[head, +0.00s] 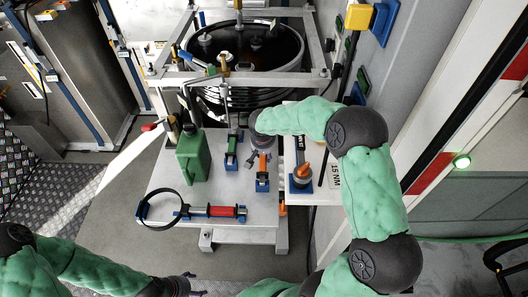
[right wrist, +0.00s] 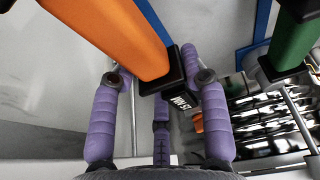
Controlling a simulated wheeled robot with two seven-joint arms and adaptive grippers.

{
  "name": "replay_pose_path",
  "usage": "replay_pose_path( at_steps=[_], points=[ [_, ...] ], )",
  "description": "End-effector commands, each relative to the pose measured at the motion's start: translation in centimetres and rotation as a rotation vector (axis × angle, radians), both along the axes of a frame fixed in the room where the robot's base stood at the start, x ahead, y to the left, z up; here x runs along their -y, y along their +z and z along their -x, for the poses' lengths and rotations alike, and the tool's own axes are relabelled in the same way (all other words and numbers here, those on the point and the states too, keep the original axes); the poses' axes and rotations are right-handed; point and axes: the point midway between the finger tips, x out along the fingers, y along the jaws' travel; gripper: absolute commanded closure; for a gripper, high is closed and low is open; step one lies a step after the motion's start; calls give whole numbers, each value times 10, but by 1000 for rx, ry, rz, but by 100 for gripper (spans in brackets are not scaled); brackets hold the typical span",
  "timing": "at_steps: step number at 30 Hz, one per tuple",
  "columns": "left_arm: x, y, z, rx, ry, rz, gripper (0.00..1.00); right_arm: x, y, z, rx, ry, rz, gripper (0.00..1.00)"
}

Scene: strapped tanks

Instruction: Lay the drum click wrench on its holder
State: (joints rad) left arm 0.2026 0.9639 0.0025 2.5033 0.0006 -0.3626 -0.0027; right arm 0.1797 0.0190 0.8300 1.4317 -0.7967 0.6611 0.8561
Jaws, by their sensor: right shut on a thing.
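The drum click wrench, as I take it, is an orange-handled tool (head: 262,166) at the right of the tabletop, over a blue holder (head: 262,185). I cannot tell whether it rests fully in that holder. My right gripper (head: 253,158) is at it, partly hidden by its own wrist. In the right wrist view the orange handle (right wrist: 120,35) runs down to a black end between my purple fingers (right wrist: 160,100), by a small "15 NM" label. My left gripper (head: 185,286) is low in the head view, away from the table; its fingers are unclear.
A green-handled tool (head: 232,147) stands left of the orange one. A green can (head: 193,157) and a red-handled strap tool (head: 222,211) with a black loop are on the table. A side shelf (head: 326,190) holds an orange-topped tool (head: 303,171). A strapped black tank (head: 250,50) stands behind.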

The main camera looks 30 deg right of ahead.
Motion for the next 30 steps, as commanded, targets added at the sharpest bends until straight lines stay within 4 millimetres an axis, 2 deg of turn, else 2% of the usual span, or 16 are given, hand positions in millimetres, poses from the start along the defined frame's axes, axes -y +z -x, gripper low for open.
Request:
replay_pose_path(
  at_steps=[4, 14, 15, 17, 26, 30],
  points=[
    [0, -9, 0, 0, 0, 0, 33, 1, -8, -1, 3, -1, 0, 100],
    [0, -9, 0, 0, 0, 0, 33, 1, -9, -1, 4, -1, 1, 100],
    [0, -9, 0, 0, 0, 0, 33, 1, -8, -1, 4, -1, 1, 46],
    [0, -9, 0, 0, 0, 0, 33, 1, -9, -1, 3, -1, 0, 30],
    [0, -9, 0, 0, 0, 0, 33, 0, -11, 1, -2, 0, -1, 27],
    [0, -9, 0, 0, 0, 0, 33, -1, -6, 1, 0, 0, 0, 27]
  ],
)
